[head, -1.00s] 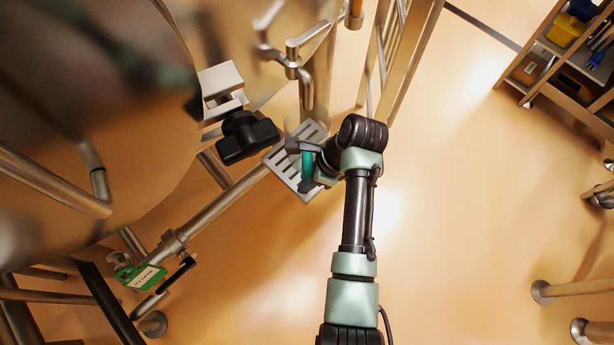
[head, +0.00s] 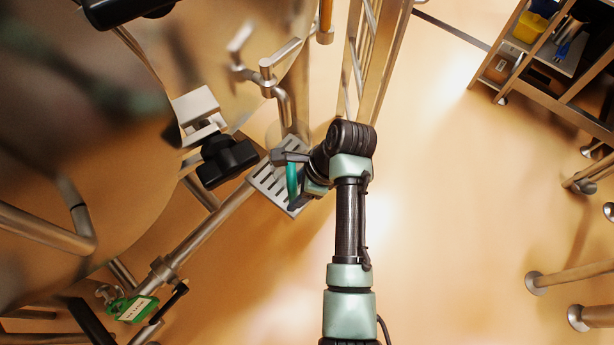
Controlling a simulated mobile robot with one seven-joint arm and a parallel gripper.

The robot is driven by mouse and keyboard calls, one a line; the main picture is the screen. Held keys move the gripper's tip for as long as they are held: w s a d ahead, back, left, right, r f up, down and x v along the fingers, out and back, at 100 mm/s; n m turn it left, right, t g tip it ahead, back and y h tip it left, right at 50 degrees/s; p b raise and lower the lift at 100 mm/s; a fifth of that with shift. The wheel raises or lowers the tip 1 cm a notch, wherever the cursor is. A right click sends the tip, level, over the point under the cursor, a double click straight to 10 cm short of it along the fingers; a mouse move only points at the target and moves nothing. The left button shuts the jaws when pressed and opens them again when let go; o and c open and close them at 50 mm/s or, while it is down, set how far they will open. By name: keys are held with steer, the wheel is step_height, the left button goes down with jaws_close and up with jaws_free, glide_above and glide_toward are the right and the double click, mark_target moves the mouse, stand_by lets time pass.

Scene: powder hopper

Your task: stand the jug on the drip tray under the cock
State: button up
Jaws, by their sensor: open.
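The slotted steel drip tray (head: 265,180) lies left of my gripper. The steel cock (head: 268,78) with its lever is above it in the picture, its spout bending down toward the tray. My gripper (head: 294,182) is open over the tray's right part, one finger toward the top of the picture and one toward the bottom. A narrow teal piece (head: 292,181) shows between the fingers. I cannot tell whether it belongs to the jug or whether it touches the fingers. No jug body can be made out clearly; my gripper and wrist hide part of the tray.
A black knob (head: 226,160) sits close to the tray's left side. The large steel vessel (head: 90,190) fills the left. A ladder-like frame (head: 375,60) rises above my wrist. A shelf cart (head: 550,60) stands top right.

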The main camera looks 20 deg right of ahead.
steer(key=v, duration=0.9)
steer(key=shift+d+r, duration=0.15)
steer(key=shift+r, duration=0.25)
steer(key=shift+s+f, duration=0.1)
